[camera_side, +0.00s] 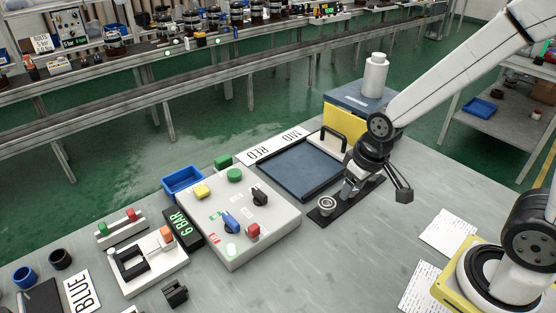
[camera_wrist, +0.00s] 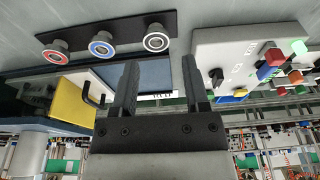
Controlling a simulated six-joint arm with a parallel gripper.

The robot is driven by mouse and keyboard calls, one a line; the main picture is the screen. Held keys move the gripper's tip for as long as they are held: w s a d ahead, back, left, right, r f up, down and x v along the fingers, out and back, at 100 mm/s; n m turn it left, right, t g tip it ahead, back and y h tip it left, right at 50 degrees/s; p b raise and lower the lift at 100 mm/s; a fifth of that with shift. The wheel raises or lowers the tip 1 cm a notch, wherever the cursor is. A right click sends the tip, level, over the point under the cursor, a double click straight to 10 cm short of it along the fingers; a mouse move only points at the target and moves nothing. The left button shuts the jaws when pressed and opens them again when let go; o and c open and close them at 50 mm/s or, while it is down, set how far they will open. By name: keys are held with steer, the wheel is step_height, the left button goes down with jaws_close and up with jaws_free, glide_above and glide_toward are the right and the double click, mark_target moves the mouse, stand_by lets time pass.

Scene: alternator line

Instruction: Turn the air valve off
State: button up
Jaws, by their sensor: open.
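A sloped grey control box (camera_side: 275,222) stands on the bench, left of my gripper. On its top is a blue lever-like handle (camera_side: 230,220), which looks like the air valve; its labels are too small to read. A display reading 6 BAR (camera_side: 181,228) stands against the box's left side. The box also shows at the upper right of the wrist view (camera_wrist: 235,45). My gripper (camera_side: 352,192) is right of the box, over a black strip with ring-topped posts. In the wrist view its two fingers (camera_wrist: 158,80) are apart with nothing between them.
Beside the blue handle are a red button (camera_side: 253,230), a black knob (camera_side: 260,197), and green and yellow buttons. A dark blue tray (camera_side: 298,168) lies behind, and a yellow-sided box (camera_side: 342,117) stands at the back. The bench in front of the control box is mostly clear.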

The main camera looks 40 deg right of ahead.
steer(key=w+a+g, duration=0.1)
steer(key=w+a, duration=0.8)
steer(key=w, duration=0.1)
steer(key=g, duration=0.1)
glide_above(230, 218)
steer(key=shift+r, duration=0.1)
steer(key=shift+f, duration=3.9)
jaws_close()
